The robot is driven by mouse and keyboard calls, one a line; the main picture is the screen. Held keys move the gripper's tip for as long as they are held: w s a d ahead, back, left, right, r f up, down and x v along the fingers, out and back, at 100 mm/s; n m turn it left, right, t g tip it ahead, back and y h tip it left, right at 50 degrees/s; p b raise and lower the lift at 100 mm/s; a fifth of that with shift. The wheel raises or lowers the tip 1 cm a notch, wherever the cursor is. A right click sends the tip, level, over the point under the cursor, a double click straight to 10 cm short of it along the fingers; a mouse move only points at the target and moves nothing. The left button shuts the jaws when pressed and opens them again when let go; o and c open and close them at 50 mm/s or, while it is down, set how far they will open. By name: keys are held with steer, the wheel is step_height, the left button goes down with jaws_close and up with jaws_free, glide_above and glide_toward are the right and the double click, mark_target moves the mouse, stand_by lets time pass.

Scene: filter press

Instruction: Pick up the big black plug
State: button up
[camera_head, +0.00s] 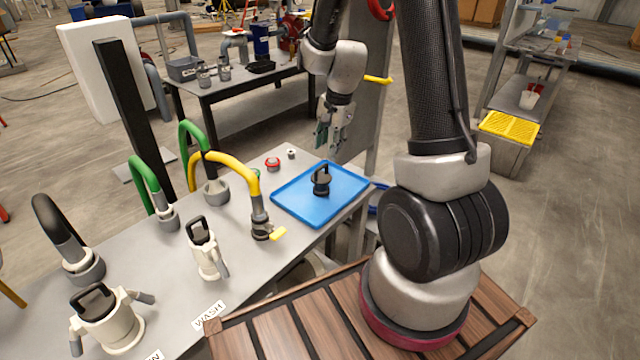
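A black plug (321,181) with a loop handle stands upright on the blue tray (288,203), at the far right end of the grey table. My gripper (328,145) hangs above the far side of the tray, pointing down, and appears apart from the plug. Its fingers look spread with nothing visible between them. Two white fittings with black handles, one in front (108,322) and one in the middle of the table (205,250), also stand there.
A yellow hose (236,170), green hoses (146,180) and a black hose (58,225) arch up from the table (160,270). A small red part (272,164) lies left of the tray. A dark post (130,115) stands behind.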

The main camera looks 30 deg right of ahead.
mark_target(323, 166)
steer(key=x, duration=0.9)
steer(key=shift+w+f, duration=0.15)
steer(key=shift+w, duration=0.1)
steer(key=shift+m, duration=0.3)
steer(key=shift+s, duration=0.1)
jaws_close()
